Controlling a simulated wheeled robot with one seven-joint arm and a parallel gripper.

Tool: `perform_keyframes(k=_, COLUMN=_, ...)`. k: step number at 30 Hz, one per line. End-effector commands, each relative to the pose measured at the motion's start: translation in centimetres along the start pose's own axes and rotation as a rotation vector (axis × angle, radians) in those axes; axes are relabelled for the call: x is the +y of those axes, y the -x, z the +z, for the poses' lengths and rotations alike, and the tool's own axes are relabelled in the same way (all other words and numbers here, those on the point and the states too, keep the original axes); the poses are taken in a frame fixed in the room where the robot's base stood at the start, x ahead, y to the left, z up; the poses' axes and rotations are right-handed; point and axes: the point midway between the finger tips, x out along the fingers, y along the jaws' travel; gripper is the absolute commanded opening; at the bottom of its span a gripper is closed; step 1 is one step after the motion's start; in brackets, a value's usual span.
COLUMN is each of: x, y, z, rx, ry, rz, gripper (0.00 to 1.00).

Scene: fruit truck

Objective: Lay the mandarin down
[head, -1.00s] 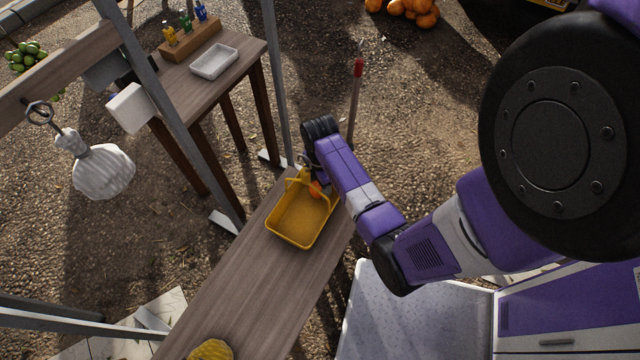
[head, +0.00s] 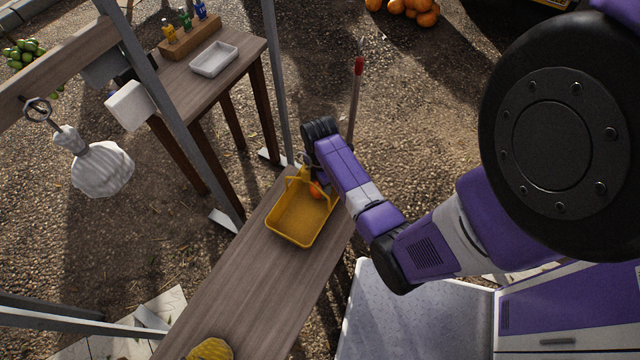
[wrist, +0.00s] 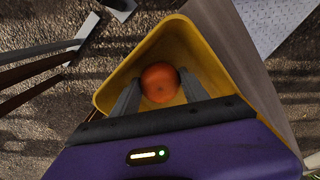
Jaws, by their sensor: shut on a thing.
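The orange mandarin (wrist: 160,83) is between the two fingers of my gripper (wrist: 157,88) in the wrist view. My gripper is shut on it, inside the outline of the yellow basket (wrist: 113,88). In the head view the mandarin (head: 315,190) shows as a small orange patch near the far right side of the basket (head: 285,236). My gripper (head: 308,177) is mostly hidden there by the arm and the basket's handle. I cannot tell whether the mandarin touches the basket floor.
The basket stands on a narrow wooden table (head: 225,290). A yellow item (head: 210,349) lies at its near end. Another table (head: 185,88) with a white tray (head: 213,60) stands at the back left. A pole with a red top (head: 356,85) stands behind my arm.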

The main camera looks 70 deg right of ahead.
Motion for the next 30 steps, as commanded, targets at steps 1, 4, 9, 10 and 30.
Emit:
perform_keyframes(k=1, x=0.02, y=-0.07, z=0.00, rx=0.000, ry=0.000, rz=0.000, gripper=0.04)
perform_keyframes(k=4, x=0.02, y=-0.18, z=0.00, rx=0.000, ry=0.000, rz=0.000, gripper=0.04)
perform_keyframes(k=9, x=0.02, y=-0.24, z=0.01, rx=0.000, ry=0.000, rz=0.000, gripper=0.04)
perform_keyframes(k=10, x=0.02, y=-0.23, z=0.01, rx=0.000, ry=0.000, rz=0.000, gripper=0.04)
perform_keyframes(k=30, x=0.03, y=-0.64, z=0.03, rx=0.000, ry=-0.001, rz=0.001, gripper=0.04)
